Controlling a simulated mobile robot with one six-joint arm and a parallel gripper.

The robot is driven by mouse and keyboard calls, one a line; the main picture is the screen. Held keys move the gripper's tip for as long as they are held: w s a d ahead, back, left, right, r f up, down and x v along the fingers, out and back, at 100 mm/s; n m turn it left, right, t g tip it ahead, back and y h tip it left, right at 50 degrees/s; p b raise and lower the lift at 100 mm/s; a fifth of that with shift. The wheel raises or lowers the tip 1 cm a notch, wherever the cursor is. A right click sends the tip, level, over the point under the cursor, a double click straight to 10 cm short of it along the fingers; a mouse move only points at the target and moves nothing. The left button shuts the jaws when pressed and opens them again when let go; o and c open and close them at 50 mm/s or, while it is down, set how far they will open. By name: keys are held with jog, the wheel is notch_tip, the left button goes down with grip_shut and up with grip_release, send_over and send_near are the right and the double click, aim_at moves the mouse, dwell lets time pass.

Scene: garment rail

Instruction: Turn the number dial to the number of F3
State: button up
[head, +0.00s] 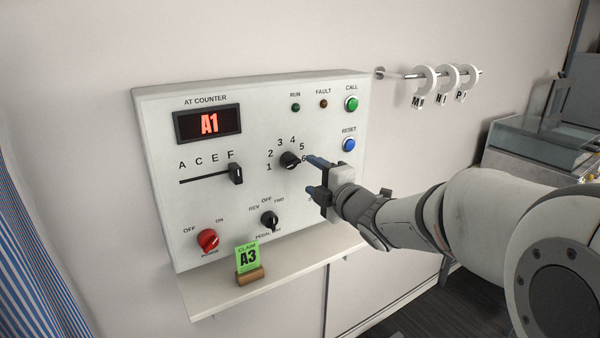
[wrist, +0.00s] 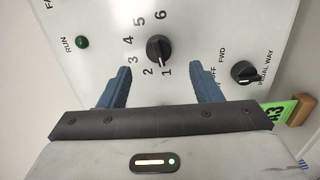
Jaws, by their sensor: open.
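The number dial (head: 290,160) is a black knob on the white panel, ringed by the numbers 1 to 6. In the wrist view, the dial (wrist: 159,49) shows a white pointer mark toward 1. My gripper (head: 317,176) is open, just to the right of the dial. In the wrist view, the blue fingers of my gripper (wrist: 161,76) are spread wide, with the dial between and beyond them, apart from both. The letter slider (head: 236,173) stands at F. The red display (head: 209,124) reads A1. A green claim card (head: 247,258) reads A3.
The panel also has a red power knob (head: 207,240), a REV/OFF/FWD knob (head: 269,220), a green call button (head: 352,104) and a blue reset button (head: 348,144). A shelf (head: 290,271) juts out below. A rail (head: 400,75) with lettered rings is at upper right.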

aim_at(295, 164)
jog(key=p+x, duration=0.1)
jog(key=x, duration=0.7)
jog(key=shift+s+a+p, duration=0.1)
jog(key=shift+a+p, duration=0.15)
jog(key=shift+p, duration=0.05)
jog(key=shift+r, duration=0.1)
jog(key=shift+c, duration=0.5)
jog(key=c, duration=0.9)
